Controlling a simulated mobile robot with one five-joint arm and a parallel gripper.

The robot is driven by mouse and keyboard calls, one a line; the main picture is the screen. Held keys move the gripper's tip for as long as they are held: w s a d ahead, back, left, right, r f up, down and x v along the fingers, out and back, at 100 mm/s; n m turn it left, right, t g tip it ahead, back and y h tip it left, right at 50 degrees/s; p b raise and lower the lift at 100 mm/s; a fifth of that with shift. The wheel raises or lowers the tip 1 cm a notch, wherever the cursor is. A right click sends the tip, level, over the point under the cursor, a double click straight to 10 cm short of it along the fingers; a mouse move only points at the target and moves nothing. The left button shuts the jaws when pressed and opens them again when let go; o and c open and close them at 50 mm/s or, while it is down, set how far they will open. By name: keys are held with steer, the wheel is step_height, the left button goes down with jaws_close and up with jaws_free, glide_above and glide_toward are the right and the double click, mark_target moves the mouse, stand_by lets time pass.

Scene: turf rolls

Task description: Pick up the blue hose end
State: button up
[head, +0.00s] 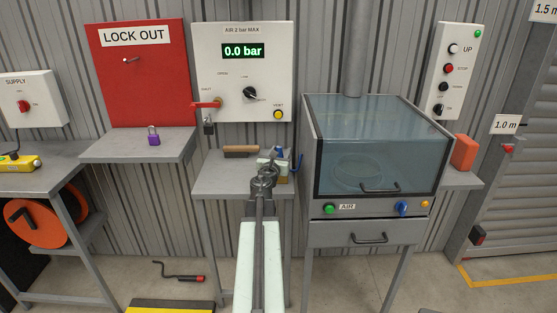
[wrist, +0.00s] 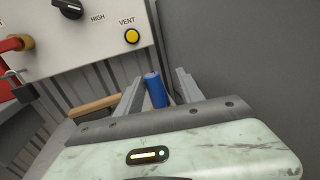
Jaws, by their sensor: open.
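The blue hose end (wrist: 155,90) is a short blue cylinder in the wrist view, standing slightly tilted between my two fingers as seen from the wrist. Its lower part is hidden behind my gripper body. My gripper (wrist: 160,84) is open, with one finger to each side of the blue cylinder in the picture. I cannot tell how far ahead of the fingertips it is, and no contact shows.
The small bench (head: 215,183) carries a wooden-backed brush (head: 240,152) left of my gripper. The air panel (head: 242,75) with its yellow vent button (wrist: 132,36) rises behind. A glass-lidded cabinet (head: 375,150) stands close on the right. A padlock (head: 208,127) hangs at the panel's left.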

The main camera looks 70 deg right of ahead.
steer(key=shift+w+d, duration=0.15)
steer(key=shift+d, duration=0.35)
steer(key=shift+w+d, duration=0.15)
steer(key=shift+d, duration=0.35)
steer(key=shift+w+a, duration=0.15)
steer(key=shift+a, duration=0.05)
steer(key=shift+c, duration=0.5)
jaws_close()
